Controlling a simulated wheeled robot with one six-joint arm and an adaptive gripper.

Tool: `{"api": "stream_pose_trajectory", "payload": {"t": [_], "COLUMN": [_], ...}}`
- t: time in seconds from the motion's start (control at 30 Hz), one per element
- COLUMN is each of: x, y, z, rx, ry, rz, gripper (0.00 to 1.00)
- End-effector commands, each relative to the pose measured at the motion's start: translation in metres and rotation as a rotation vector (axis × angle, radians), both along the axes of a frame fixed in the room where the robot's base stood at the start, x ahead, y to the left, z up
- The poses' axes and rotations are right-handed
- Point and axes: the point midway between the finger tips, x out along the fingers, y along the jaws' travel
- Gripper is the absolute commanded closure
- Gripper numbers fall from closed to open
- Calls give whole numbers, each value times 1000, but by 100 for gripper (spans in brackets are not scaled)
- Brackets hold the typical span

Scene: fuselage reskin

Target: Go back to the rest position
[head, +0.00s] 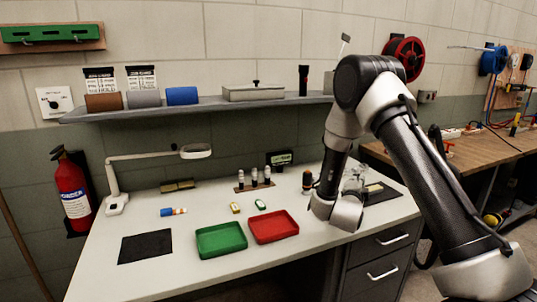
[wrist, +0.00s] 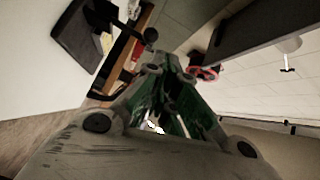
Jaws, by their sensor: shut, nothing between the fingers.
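My arm (head: 425,170) rises at the right of the head view and bends down over the right end of the white workbench (head: 180,280). Its wrist end (head: 338,210) hangs over the bench's right part, to the right of the red tray (head: 274,227). My gripper (wrist: 170,72) fills the middle of the wrist view; it is shut and holds nothing. In the head view its fingers cannot be made out clearly beside the wrist.
A green tray (head: 221,240), a black mat (head: 146,247) and a lamp (head: 116,200) are on the bench. A small dark-topped item (head: 307,181) stands just left of my wrist. A shelf (head: 210,104) runs above. A wooden bench (head: 470,146) is at right.

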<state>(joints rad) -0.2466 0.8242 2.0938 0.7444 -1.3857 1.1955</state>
Motion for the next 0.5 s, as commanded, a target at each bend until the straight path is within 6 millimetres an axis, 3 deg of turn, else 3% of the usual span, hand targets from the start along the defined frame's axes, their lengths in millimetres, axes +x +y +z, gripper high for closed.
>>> {"api": "stream_pose_trajectory", "payload": {"t": [0.03, 0.13, 0.27, 0.37, 0.5], "x": [6, 7, -11, -41, -102], "y": [1, 9, 23, 32, 39], "z": [23, 55, 96, 126, 159], "rx": [8, -7, -72, -154, -306], "ry": [51, 194, 365, 489, 656], "rz": [38, 147, 313, 449, 638], "gripper": [100, 100, 100, 100, 100]}}
